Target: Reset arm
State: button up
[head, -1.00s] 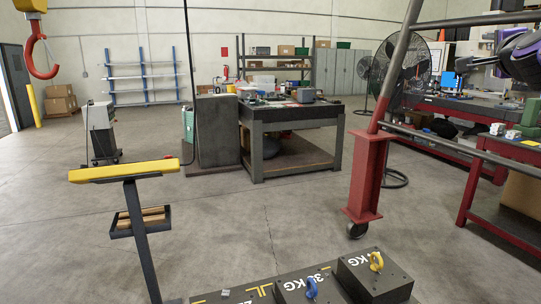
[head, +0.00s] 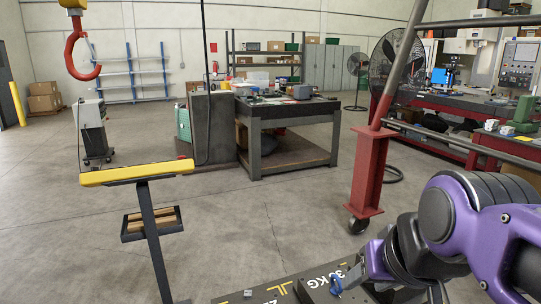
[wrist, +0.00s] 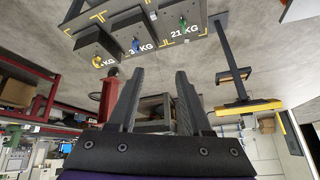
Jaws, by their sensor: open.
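My gripper (wrist: 159,72) shows in the wrist view with its two dark fingers apart and nothing between them. The wrist view is upside down. Several dark mould bases with white weight marks stand at its top. One has a yellow lifting eye (wrist: 97,61), one a blue lifting eye (wrist: 135,47), and one a green lifting eye (wrist: 183,22). The gripper is apart from them. In the head view, my purple arm covers the lower right and hides most of the mould bases. The blue lifting eye (head: 336,285) still shows at the bottom edge.
A red wheeled gantry leg (head: 370,172) stands just beyond my arm. A yellow-topped stand (head: 137,172) is at the left, and an orange hook (head: 82,52) hangs at the upper left. A dark workbench (head: 290,110) stands behind. The floor between is clear.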

jog(key=shift+s+a+f+n+g+h, duration=0.15)
jog(key=shift+s+f+n+g+h, duration=0.25)
jog(key=shift+s+f, duration=0.7)
